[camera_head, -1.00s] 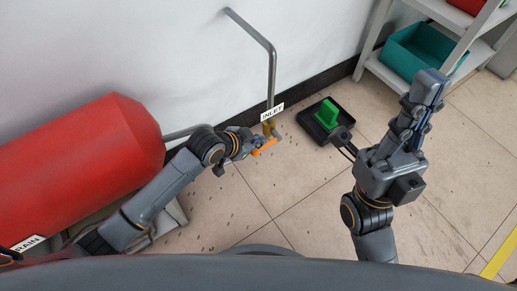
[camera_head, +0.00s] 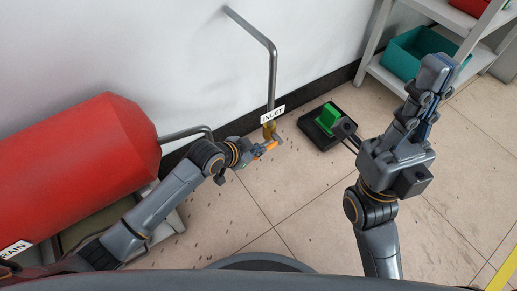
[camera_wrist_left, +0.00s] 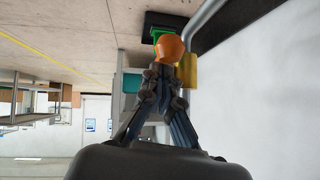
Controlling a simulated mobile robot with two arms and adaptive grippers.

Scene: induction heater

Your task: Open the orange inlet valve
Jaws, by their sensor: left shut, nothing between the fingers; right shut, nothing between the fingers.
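The orange inlet valve handle (camera_head: 265,148) sits below the brass valve body (camera_head: 269,131) at the lower end of a grey pipe, under the INLET label (camera_head: 272,115). My left gripper (camera_head: 256,151) is shut at the handle's left side and covers part of it. In the left wrist view the orange handle (camera_wrist_left: 169,47) shows just beyond the tips of the left gripper (camera_wrist_left: 168,67), with the brass valve (camera_wrist_left: 187,70) at right. Whether the fingers touch the handle is unclear. My right gripper (camera_head: 436,70) is shut and empty, raised at the right.
A red tank (camera_head: 80,160) lies at left. A black tray with a green object (camera_head: 328,117) is on the floor right of the valve. A shelf with a teal bin (camera_head: 415,51) stands at back right. The wall is behind the valve; floor in front is open.

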